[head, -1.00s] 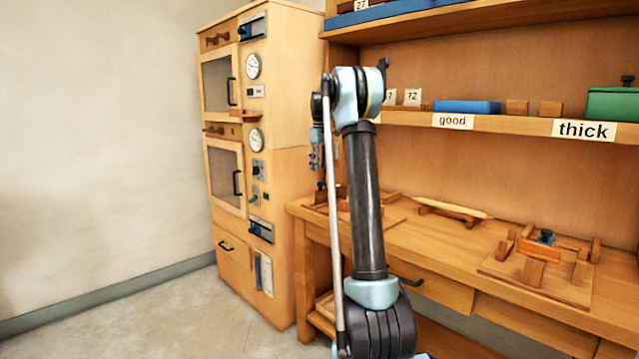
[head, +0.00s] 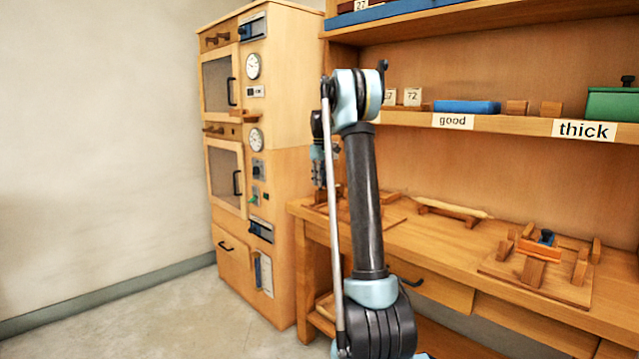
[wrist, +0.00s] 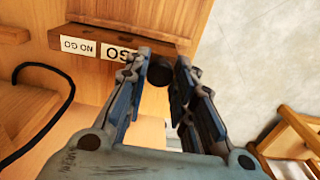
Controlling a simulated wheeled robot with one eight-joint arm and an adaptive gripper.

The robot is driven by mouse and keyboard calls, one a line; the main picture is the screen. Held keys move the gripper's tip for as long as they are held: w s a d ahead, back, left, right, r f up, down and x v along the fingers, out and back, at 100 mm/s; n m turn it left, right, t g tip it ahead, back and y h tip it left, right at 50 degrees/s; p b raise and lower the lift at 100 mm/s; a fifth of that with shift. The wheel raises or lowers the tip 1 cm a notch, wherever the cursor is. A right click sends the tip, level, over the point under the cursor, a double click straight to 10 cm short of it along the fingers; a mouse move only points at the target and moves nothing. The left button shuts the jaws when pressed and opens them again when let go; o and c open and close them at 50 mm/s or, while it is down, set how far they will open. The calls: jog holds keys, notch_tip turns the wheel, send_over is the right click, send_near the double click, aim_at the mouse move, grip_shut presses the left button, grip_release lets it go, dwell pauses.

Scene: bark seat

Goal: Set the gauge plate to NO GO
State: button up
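In the wrist view a dark reddish-brown wooden strip (wrist: 85,36) is fixed on a wooden face and shows upside down. It carries a white NO GO label (wrist: 79,47) and, to its right, a white GO label (wrist: 114,53), partly covered by my left finger. A dark round knob or peg (wrist: 158,73) shows between my fingertips. My gripper (wrist: 162,66) is open around it, with little gap at the left finger; contact is unclear. In the head view my gripper (head: 322,178) hangs between the cabinet and the bench, partly hidden by my arm.
The wooden cabinet (head: 284,170) with gauges and black handles stands left of the bench (head: 430,250). A jig board (head: 500,270) lies on the bench at right. A shelf above bears a good label (head: 452,121) and a thick label (head: 583,130). A black curved handle (wrist: 65,95) shows in the wrist view.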

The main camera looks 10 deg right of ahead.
grip_shut()
jog(key=shift+s+a, duration=0.85)
jog(key=shift+a, duration=0.3)
jog(key=shift+s+a, duration=0.8)
jog(key=shift+a, duration=0.35)
jog(key=o, duration=0.9)
grip_release()
jog(key=shift+c, duration=0.2)
notch_tip(320, 180, up, 12)
